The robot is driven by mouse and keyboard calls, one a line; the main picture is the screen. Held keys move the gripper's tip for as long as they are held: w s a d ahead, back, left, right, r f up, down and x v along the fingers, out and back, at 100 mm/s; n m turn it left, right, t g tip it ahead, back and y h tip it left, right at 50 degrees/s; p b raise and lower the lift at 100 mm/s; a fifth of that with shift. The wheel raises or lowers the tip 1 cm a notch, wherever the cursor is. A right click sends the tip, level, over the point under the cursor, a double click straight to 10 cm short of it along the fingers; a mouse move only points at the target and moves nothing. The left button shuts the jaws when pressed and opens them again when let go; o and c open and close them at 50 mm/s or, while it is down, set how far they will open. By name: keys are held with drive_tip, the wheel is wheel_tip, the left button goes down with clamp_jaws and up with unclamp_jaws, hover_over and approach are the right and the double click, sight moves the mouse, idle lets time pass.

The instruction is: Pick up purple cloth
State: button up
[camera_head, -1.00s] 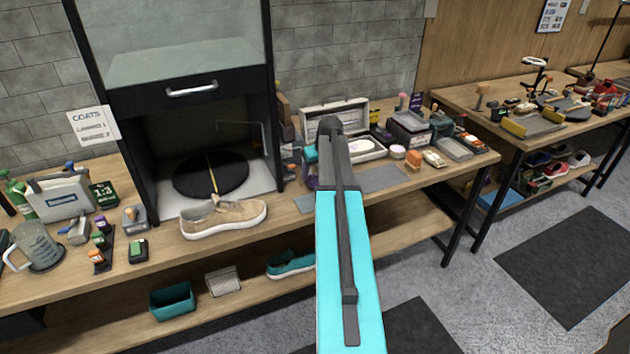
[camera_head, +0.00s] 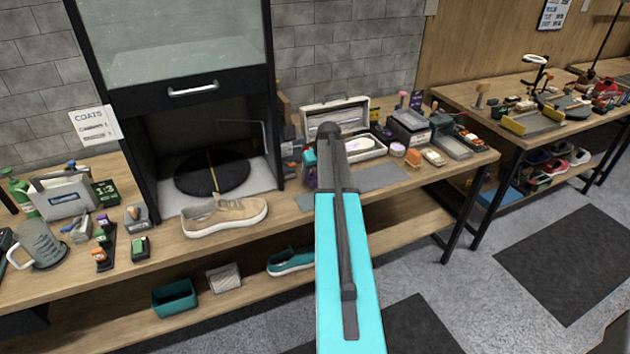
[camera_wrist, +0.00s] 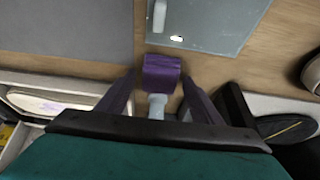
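In the wrist view a small purple cloth (camera_wrist: 162,72), which looks rolled or folded, lies over the wooden bench top with a pale grey piece (camera_wrist: 157,106) below it in the picture. My gripper (camera_wrist: 159,80) is open, with one dark finger on each side of the purple cloth. Narrow gaps show between the fingers and the cloth; I cannot tell its height relative to the fingertips. In the head view my arm hides the gripper and the cloth.
A beige sneaker (camera_head: 225,216) stands on the bench left of my arm. A flat grey mat (camera_wrist: 65,35) and a grey-blue plate (camera_wrist: 212,22) flank the cloth. An open white case (camera_head: 345,125) stands behind my arm; a dark turntable (camera_head: 212,172) is in the cabinet.

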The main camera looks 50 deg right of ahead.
sight(314, 174)
drive_tip(key=c, duration=0.9)
drive_tip(key=shift+r, duration=0.15)
drive_tip(key=shift+r+b, duration=0.85)
drive_tip(key=shift+r, duration=0.65)
drive_tip(key=s+a+b, duration=0.1)
drive_tip(key=s+a, duration=0.2)
drive_tip(key=s, duration=0.1)
drive_tip(key=s+a+r+b, duration=0.1)
drive_tip(key=s+a, duration=0.2)
drive_tip(key=s, duration=0.1)
drive_tip(key=s+a+b, duration=0.2)
drive_tip(key=s+a, duration=0.1)
drive_tip(key=s, duration=0.2)
drive_tip(key=shift+a+r, duration=0.2)
drive_tip(key=shift+r, duration=0.15)
